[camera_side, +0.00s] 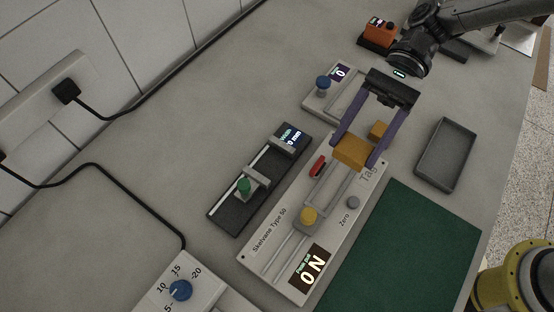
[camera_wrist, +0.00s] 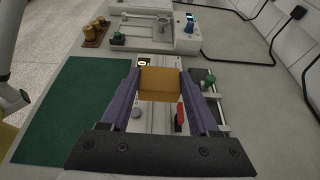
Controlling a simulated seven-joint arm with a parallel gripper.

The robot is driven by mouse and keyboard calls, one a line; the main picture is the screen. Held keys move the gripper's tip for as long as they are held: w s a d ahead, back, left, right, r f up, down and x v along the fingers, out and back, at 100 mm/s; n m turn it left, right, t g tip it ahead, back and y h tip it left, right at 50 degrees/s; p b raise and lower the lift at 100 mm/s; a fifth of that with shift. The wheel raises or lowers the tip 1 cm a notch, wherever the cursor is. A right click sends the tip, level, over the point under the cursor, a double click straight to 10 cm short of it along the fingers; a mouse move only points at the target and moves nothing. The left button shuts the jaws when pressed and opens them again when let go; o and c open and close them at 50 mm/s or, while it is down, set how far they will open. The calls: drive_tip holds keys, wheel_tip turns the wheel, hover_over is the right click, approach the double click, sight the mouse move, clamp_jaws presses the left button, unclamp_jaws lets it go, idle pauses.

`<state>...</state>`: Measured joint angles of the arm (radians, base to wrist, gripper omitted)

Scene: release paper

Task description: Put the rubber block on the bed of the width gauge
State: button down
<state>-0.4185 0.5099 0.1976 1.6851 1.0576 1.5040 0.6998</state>
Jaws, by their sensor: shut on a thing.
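My gripper (camera_side: 354,151) is shut on an orange-yellow block (camera_side: 350,152), held between its two purple fingers. The block also shows in the wrist view (camera_wrist: 160,84), gripped across its sides. The width gauge (camera_side: 228,216) is the dark device left of my gripper in the side view. It has a green knob (camera_side: 244,185), a pale slide and a display (camera_side: 291,136) reading 0 mm. In the wrist view its green knob (camera_wrist: 209,81) shows right of the right finger. In the side view the block appears over the pull tester's upper end; whether it touches cannot be told.
The pale pull tester (camera_side: 272,229), reading 0 N, lies beside the width gauge. A grey tray (camera_side: 445,155) and green mat (camera_side: 390,255) lie to the right. Another gauge with a blue knob (camera_side: 323,82) stands behind.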

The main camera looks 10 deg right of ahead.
drive_tip(key=shift+s+a+f, duration=0.15)
drive_tip(key=shift+s+a, duration=0.05)
drive_tip(key=shift+a, duration=0.2)
drive_tip(key=w+a+f, duration=0.4)
drive_tip(key=w+a, duration=0.1)
drive_tip(key=a, duration=0.1)
hover_over(275, 158)
drive_tip(key=d, duration=0.1)
drive_tip(key=f, duration=0.4)
drive_tip(key=shift+s+f, duration=0.1)
drive_tip(key=shift+s, duration=0.25)
drive_tip(key=shift+w+a+f, duration=0.4)
drive_tip(key=shift+a+f, duration=0.1)
drive_tip(key=shift+f, duration=1.8)
drive_tip(key=shift+f, duration=0.15)
drive_tip(key=shift+c, duration=0.6)
unclamp_jaws()
